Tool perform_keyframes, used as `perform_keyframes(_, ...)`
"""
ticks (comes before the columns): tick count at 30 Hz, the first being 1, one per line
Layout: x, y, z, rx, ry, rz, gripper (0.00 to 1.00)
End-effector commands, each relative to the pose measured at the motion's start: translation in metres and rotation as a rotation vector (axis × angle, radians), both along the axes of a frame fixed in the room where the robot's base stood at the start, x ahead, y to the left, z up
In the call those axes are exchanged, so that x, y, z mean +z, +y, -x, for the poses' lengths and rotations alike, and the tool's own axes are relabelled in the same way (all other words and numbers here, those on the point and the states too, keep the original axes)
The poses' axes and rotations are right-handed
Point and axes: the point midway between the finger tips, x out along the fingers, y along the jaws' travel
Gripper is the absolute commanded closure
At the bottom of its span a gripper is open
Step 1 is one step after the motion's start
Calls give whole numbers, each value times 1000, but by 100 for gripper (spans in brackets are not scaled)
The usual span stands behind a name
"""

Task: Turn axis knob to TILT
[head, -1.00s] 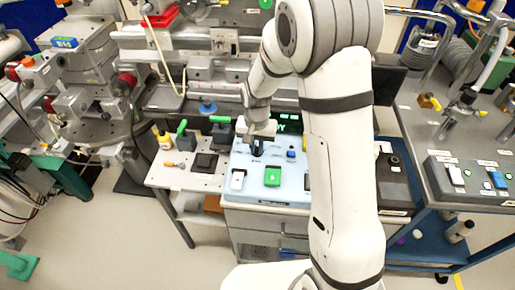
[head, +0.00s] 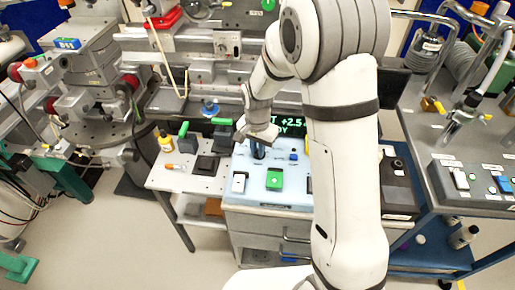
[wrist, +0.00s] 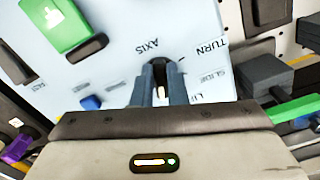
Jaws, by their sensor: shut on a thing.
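The axis knob (wrist: 160,66) is dark and sits on a light-blue control panel (wrist: 118,62). In the wrist view, my gripper (wrist: 161,75) has its two blue-grey fingers closed around it. A pale mark shows between the fingers. The printed labels AXIS, TURN and SLIDE are near the knob, upside down; another label beside SLIDE is partly hidden by a finger. Which label the knob points to I cannot tell. In the head view, my gripper (head: 258,152) reaches down onto the back left of the panel (head: 298,176), and its fingers largely hide the knob.
The panel also carries a green button (head: 274,179), a white rocker (head: 239,182) and a small blue button (head: 293,156). A display (head: 290,123) behind shows green text, partly covered by my arm. Green-handled blocks (head: 222,135) stand to the left.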

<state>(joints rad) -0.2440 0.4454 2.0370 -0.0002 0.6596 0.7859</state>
Motion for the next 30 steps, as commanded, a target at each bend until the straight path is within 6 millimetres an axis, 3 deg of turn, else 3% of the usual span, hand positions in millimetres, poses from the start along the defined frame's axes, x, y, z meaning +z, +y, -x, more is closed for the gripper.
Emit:
perform_keyframes(2,1,0,-1,0,-4,0,100)
perform_keyframes(3,1,0,-1,1,-4,0,86)
perform_keyframes(11,0,0,0,1,-1,0,65)
perform_keyframes(20,5,0,-1,1,-1,0,65)
perform_keyframes(30,60,0,-1,0,-4,-1,65)
